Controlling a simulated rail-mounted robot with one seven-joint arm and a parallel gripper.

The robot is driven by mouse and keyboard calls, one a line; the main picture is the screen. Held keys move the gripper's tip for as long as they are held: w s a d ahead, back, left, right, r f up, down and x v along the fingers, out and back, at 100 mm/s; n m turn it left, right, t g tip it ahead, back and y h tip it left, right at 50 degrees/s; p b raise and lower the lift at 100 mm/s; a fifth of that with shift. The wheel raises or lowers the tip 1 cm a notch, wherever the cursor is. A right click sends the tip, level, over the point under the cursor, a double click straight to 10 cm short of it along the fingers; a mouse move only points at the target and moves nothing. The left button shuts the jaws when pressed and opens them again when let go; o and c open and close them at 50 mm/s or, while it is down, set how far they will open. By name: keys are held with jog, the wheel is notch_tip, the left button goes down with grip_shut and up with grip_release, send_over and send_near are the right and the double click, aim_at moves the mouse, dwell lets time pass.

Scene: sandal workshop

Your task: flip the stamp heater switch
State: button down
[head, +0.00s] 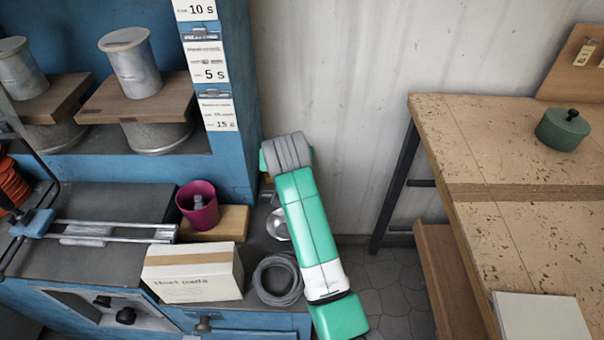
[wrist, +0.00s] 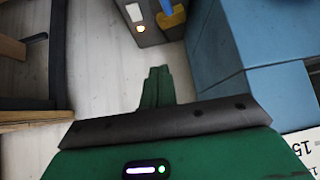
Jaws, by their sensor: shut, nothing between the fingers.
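In the wrist view, a grey box (wrist: 152,38) stands at the top edge, partly cut off. Its face has a small white patch (wrist: 133,12), which looks like a switch, and a glowing round lamp (wrist: 141,28) below it. I cannot tell which way the switch is set. My gripper (wrist: 158,72) points toward this box with its green fingers together and empty. The fingertips look apart from the box. In the head view, my green arm hides the gripper and most of the spot behind it.
A yellow part (wrist: 171,16) sits beside the grey box. A blue cabinet (wrist: 258,85) is close on the right in the wrist view. In the head view, a carton (head: 193,274), a magenta cup (head: 199,207) and a grey coil (head: 277,280) stand left of my arm. A workbench (head: 510,165) is on the right.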

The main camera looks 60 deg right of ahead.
jog(key=shift+m+g, duration=0.3)
jog(key=shift+g, duration=0.4)
jog(key=s+d+f, duration=0.2)
jog(key=s, duration=0.1)
jog(key=shift+d+f, duration=0.2)
jog(key=shift+f, duration=0.05)
jog(key=shift+w, duration=0.1)
jog(key=b+x, duration=0.1)
jog(key=x, duration=0.2)
jog(key=b+x, duration=0.2)
jog(key=x, duration=0.1)
jog(key=b+x, duration=0.2)
jog(key=x, duration=0.1)
jog(key=shift+f, duration=0.5)
notch_tip(320, 180, down, 3)
jog(key=shift+a+f+b, duration=0.1)
jog(key=shift+f+b, duration=0.05)
jog(key=shift+b, duration=0.9)
jog(key=shift+f, duration=0.3)
